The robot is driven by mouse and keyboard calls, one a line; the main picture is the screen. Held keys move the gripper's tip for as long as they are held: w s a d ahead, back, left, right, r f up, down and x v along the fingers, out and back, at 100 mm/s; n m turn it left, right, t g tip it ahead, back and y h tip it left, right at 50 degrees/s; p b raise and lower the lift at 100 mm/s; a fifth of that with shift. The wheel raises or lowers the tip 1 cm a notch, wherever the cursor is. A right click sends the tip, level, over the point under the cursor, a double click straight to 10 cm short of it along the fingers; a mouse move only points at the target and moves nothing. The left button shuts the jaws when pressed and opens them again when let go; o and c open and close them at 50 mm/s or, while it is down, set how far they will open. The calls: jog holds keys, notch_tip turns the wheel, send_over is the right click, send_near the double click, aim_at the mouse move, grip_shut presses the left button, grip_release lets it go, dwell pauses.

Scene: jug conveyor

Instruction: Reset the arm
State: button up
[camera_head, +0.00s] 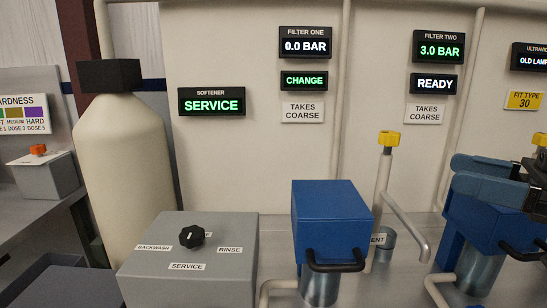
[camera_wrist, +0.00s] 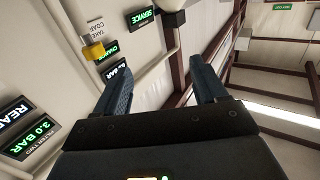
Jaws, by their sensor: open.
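My gripper (camera_head: 457,175) shows at the right edge of the head view, its two blue-grey fingers pointing left above and in front of the right-hand blue filter head (camera_head: 500,215). The fingers are apart with nothing between them. In the wrist view my gripper (camera_wrist: 157,65) is also open and empty, with the wall displays at the left and the ceiling beams at the right. That view is rolled, so the signs appear upside down. Most of my arm is outside the head view.
A blue filter head (camera_head: 331,213) with a black handle stands at centre. A yellow-topped pipe valve (camera_head: 388,139) rises beside it. A grey box with a black knob (camera_head: 192,236) stands at front left, before a cream softener tank (camera_head: 127,165). Filter one's display (camera_head: 305,81) reads CHANGE.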

jog(key=a+f+m+t+h, duration=0.1)
jog(key=f+m+h, duration=0.1)
jog(key=f, duration=0.3)
jog(key=a+f+m+t+h, duration=0.1)
jog(key=f+m+t, duration=0.1)
jog(key=f+m, duration=0.2)
jog(key=a+f+m+t+h, duration=0.1)
jog(key=f+m+t+h, duration=0.1)
jog(key=f, duration=0.4)
jog(key=shift+a+f+m+h, duration=0.1)
jog(key=shift+a+m+h, duration=0.2)
jog(key=shift+m, duration=0.3)
jog(key=s+a+f+m+h, duration=0.1)
jog(key=s+f+m+h, duration=0.65)
jog(key=s+f, duration=0.95)
jog(key=s+r+n+h, duration=0.1)
jog(key=s+r+n, duration=0.1)
jog(key=s, duration=0.8)
jog(key=s+r+n+h, duration=0.1)
jog(key=s+r+n, duration=0.2)
jog(key=s, duration=0.6)
jog(key=shift+s+a+r+n, duration=0.2)
jog(key=shift+s+r+n, duration=0.15)
jog(key=shift+r, duration=0.45)
